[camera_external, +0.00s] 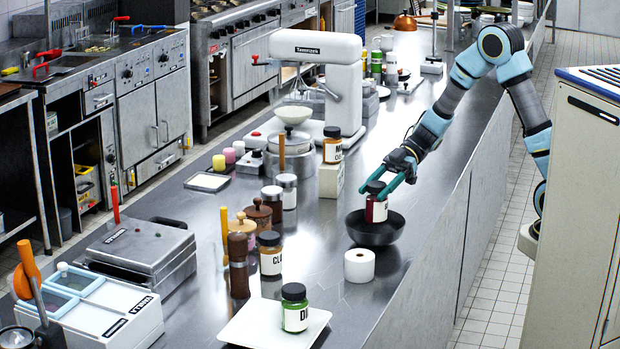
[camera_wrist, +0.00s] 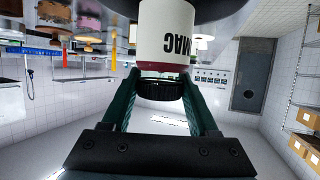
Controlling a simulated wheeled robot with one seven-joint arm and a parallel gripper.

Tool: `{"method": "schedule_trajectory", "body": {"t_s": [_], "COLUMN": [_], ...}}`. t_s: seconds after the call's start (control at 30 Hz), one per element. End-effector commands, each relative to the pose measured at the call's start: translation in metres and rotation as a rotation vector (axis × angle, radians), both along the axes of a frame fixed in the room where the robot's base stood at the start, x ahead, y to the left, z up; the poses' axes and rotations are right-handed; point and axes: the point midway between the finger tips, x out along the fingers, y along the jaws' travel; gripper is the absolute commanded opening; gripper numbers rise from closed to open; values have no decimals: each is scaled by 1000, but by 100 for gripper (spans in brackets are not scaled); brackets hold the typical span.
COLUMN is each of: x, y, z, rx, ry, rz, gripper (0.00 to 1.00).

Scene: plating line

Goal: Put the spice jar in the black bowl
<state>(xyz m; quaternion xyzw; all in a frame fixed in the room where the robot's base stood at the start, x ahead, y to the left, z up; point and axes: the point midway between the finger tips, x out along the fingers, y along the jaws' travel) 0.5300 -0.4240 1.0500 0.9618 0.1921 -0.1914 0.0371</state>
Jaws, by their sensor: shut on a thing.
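The spice jar (camera_external: 376,210) has a white label, dark red contents and a black lid. It is upright in the external view, at the black bowl (camera_external: 374,236), with its lower end over or inside the bowl; I cannot tell whether it touches the bottom. My gripper (camera_external: 379,188) is shut on the jar near its lid, its green fingers on either side. In the wrist view the jar (camera_wrist: 166,40) shows upside down with letters "MAC" on its label, between the fingers of my gripper (camera_wrist: 160,85). A dark curved shape at the top there looks like the bowl.
A white paper roll (camera_external: 359,266) stands just in front of the bowl. A green-filled jar (camera_external: 294,307) stands on a white tray (camera_external: 250,326). Another labelled jar (camera_external: 270,255), wooden mills and a white stand mixer (camera_external: 330,75) are to the left. The counter's right edge is near the bowl.

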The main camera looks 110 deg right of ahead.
Motion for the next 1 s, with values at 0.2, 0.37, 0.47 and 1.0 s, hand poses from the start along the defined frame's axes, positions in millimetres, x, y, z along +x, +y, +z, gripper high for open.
{"method": "schedule_trajectory", "body": {"t_s": [0.2, 0.37, 0.47, 1.0], "x": [0, 1, 1, 1], "y": [0, 0, 0, 0], "z": [-22, -45, -51, -55], "rx": [3, 3, 0, -2], "ry": [0, 0, -1, -1], "rz": [-2, -2, -1, -1], "gripper": [0, 0, 0, 78]}}
